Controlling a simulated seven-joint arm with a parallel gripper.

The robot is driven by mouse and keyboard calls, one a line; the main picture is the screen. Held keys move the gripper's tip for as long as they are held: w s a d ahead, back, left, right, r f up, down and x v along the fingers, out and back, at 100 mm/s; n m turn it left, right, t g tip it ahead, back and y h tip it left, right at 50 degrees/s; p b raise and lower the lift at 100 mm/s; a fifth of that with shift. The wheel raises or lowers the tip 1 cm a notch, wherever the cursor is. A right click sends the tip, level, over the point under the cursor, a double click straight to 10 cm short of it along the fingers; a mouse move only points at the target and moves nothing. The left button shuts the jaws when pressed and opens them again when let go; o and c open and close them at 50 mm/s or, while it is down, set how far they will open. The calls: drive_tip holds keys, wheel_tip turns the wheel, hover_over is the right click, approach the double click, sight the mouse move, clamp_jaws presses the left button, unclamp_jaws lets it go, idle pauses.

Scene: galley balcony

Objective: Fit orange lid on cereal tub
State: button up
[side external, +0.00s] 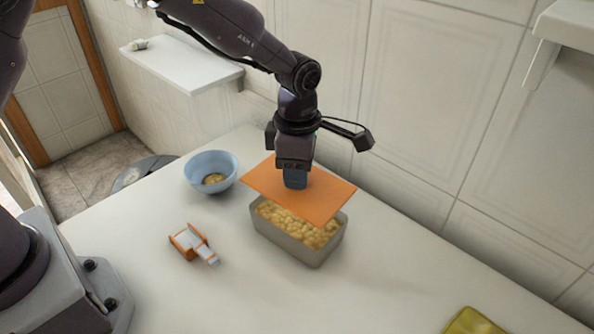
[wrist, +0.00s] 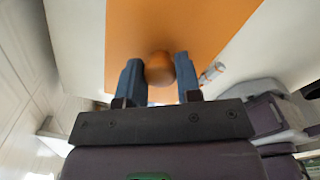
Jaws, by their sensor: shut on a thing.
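The orange lid (side external: 300,190) is a flat rectangular panel held above the cereal tub (side external: 283,243). My gripper (side external: 295,182) is shut on the lid's round knob, which shows between the fingers in the wrist view (wrist: 159,69). The grey rectangular tub stands on the counter, filled with pale yellow cereal. The lid covers the tub's back part in the side view, and cereal shows along the front and right. The lid looks turned relative to the tub's rim, with a gap between them. The tub is hidden in the wrist view by the lid (wrist: 190,25).
A blue bowl (side external: 211,165) with some cereal stands left of the tub. An orange and white object (side external: 194,243) lies on the counter in front of the bowl. A yellow-green item (side external: 472,322) is at the bottom right. The white counter (side external: 400,262) is clear right of the tub.

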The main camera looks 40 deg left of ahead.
sight(298, 192)
drive_tip(key=shift+f, duration=2.7)
drive_tip(key=shift+f, duration=0.2)
drive_tip(key=shift+f, duration=0.4)
drive_tip(key=shift+f, duration=0.1)
drive_tip(key=o, duration=1)
